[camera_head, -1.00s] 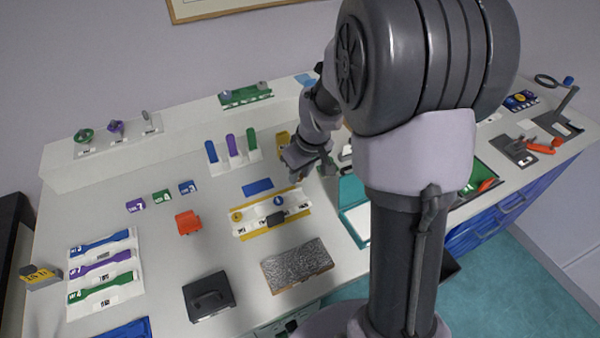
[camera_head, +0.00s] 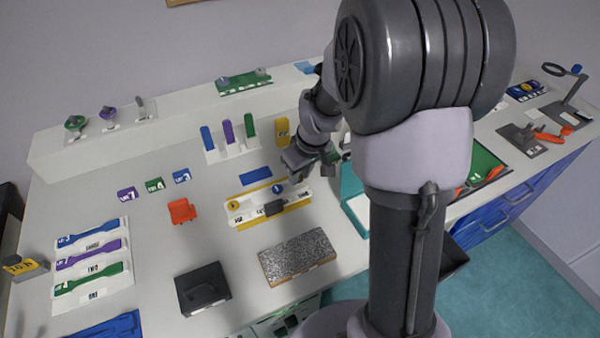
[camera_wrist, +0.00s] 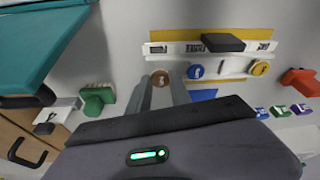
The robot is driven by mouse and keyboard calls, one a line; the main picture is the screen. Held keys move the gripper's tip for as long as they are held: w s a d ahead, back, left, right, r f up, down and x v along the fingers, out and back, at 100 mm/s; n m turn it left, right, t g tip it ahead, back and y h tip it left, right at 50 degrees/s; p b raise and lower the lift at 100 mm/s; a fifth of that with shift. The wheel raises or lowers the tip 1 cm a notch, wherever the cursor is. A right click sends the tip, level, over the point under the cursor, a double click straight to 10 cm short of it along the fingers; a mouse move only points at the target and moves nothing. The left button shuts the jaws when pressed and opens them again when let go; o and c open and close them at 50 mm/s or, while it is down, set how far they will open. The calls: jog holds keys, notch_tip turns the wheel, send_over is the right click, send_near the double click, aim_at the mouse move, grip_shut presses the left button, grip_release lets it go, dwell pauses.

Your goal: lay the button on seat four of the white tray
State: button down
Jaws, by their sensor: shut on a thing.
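The white tray (camera_head: 241,216) lies on the bench with yellow strips along it. A yellow button (camera_wrist: 260,68) and a blue button (camera_wrist: 195,72) sit on it, and a black block (camera_wrist: 223,42) lies across its label side. In the head view the yellow button (camera_head: 233,205) is at the left and the blue one (camera_head: 278,188) right of the middle. My gripper (camera_wrist: 162,82) is shut on a copper-brown button (camera_wrist: 160,77), held at the tray's left end in the wrist view. I cannot tell whether it touches the tray. In the head view my gripper (camera_head: 304,172) hides the button.
A blue plate (camera_head: 256,175) lies behind the tray and a rack of upright coloured pieces (camera_head: 230,150) beyond it. A teal-edged case (camera_head: 352,205) stands close on the right. A speckled slab (camera_head: 297,257) and a red block (camera_head: 182,210) lie nearby. Bench between them is clear.

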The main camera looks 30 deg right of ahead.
jog(key=shift+f+b, duration=0.65)
jog(key=shift+f, duration=0.1)
jog(key=c, duration=1.1)
grip_release()
jog(key=shift+r, duration=0.1)
jog(key=a+p+v, duration=0.1)
jog(key=p+v, duration=0.6)
jog(key=v, duration=1)
jog(key=shift+d+r, duration=0.2)
jog(key=shift+d, duration=0.3)
